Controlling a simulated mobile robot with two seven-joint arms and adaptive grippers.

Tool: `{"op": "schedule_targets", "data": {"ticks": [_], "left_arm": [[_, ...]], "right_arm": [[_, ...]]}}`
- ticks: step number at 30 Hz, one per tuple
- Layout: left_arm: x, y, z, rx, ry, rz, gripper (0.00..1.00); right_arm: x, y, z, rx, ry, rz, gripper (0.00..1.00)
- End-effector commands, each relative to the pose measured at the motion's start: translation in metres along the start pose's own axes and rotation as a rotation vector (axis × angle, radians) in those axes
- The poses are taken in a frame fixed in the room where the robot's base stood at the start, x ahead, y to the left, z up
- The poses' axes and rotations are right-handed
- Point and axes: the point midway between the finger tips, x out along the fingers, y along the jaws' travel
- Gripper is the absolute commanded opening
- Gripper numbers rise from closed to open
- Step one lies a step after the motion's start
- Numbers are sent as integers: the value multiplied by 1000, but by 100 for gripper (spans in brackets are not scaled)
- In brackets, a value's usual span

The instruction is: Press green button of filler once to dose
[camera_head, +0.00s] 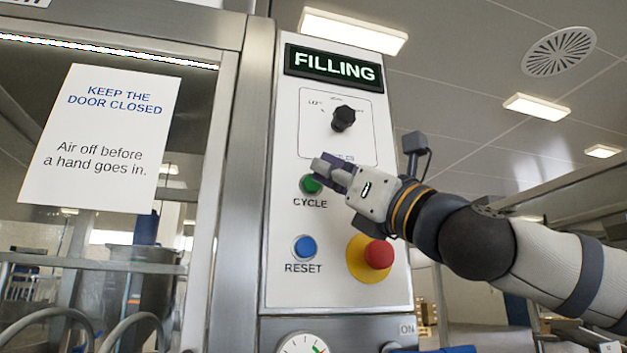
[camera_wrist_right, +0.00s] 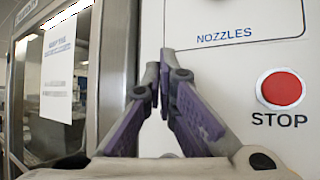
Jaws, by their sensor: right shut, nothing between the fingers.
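The green button (camera_head: 310,185), labelled CYCLE, is on the white filler panel (camera_head: 335,275), partly covered by my right gripper's fingers. My right gripper (camera_head: 320,166) is shut and empty, its fingertips in front of the panel at the button's upper edge in the head view. I cannot tell whether they touch it. In the right wrist view the purple-padded fingers (camera_wrist_right: 163,75) point at the panel, and the green button is hidden there. The lit display (camera_head: 334,67) reads FILLING. My left gripper is not in view.
A blue RESET button (camera_head: 304,248) is below the green one. A black selector knob (camera_head: 343,118) is just above the fingers. A glazed door with a sign (camera_head: 101,138) is at left.

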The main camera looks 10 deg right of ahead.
Motion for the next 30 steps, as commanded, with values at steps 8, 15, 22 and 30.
{"op": "schedule_targets", "data": {"ticks": [8, 15, 22, 30], "left_arm": [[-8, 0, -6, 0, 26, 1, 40], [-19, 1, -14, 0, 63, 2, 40], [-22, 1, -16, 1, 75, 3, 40], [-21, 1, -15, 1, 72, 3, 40]], "right_arm": [[-11, 8, 12, -3, -5, 1, 0], [-28, 22, 25, -3, -5, 3, 0], [-35, 25, 26, -1, -1, -1, 0], [-35, 25, 24, 0, 1, -1, 0]]}}
